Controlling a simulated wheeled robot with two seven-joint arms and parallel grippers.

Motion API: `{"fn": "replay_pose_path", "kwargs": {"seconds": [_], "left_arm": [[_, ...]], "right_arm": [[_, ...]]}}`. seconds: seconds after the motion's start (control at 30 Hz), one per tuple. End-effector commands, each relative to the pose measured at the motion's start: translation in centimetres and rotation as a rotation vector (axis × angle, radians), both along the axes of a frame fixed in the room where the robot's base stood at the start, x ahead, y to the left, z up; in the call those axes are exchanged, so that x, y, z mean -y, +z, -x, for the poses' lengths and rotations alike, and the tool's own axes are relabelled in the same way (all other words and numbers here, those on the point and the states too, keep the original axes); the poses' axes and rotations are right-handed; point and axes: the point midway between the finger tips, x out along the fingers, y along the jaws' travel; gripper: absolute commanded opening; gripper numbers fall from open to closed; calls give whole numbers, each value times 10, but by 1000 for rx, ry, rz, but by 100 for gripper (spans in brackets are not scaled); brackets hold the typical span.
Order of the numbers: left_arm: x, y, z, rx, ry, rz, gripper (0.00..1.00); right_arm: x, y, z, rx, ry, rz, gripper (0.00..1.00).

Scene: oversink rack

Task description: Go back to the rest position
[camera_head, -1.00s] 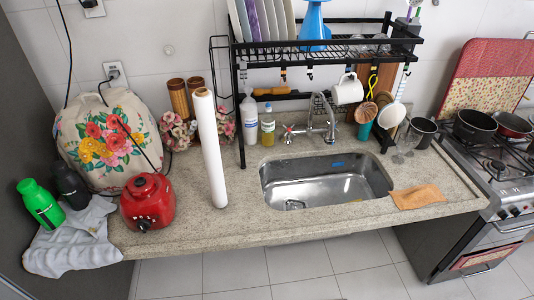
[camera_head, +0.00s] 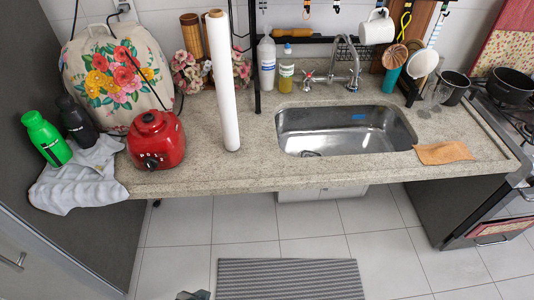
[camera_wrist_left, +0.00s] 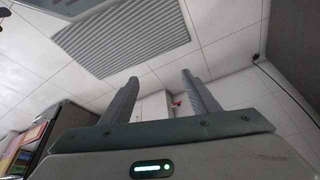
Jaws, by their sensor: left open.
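My left gripper (camera_wrist_left: 159,79) shows in the left wrist view. Its two grey fingers stand apart with nothing between them. Beyond them are the tiled floor and a grey ribbed mat (camera_wrist_left: 128,38), so it is clear of the counter things. In the head view a small dark piece shows at the bottom edge, too little of it to name. My right gripper is in neither view.
The stone counter (camera_head: 240,176) holds a red blender base (camera_head: 156,140), a white roll (camera_head: 223,85), a green bottle (camera_head: 46,138) and a steel sink (camera_head: 345,130). The ribbed mat (camera_head: 290,280) lies on the floor in front, with bare tiles around it.

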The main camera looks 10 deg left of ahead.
Motion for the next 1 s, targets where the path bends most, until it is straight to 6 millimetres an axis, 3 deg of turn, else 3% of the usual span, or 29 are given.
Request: {"fn": "replay_pose_path", "kwargs": {"seconds": [0.03, 0.1, 0.3, 0.5, 0.6, 0.7, 1.0], "left_arm": [[3, -44, 1, 3, -3, 4, 55], [6, -83, 2, 17, -7, 10, 55], [13, -190, 15, 60, -19, 28, 55], [17, -278, 38, 100, -33, 44, 55], [18, -306, 50, 117, -37, 50, 55], [18, -322, 57, 131, -41, 55, 55], [19, -329, 63, 140, -43, 59, 55]], "right_arm": [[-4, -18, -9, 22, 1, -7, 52], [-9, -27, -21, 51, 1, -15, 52], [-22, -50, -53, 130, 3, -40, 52], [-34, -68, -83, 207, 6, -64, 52], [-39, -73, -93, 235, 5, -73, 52], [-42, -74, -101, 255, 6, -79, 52], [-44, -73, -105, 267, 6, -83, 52]]}}
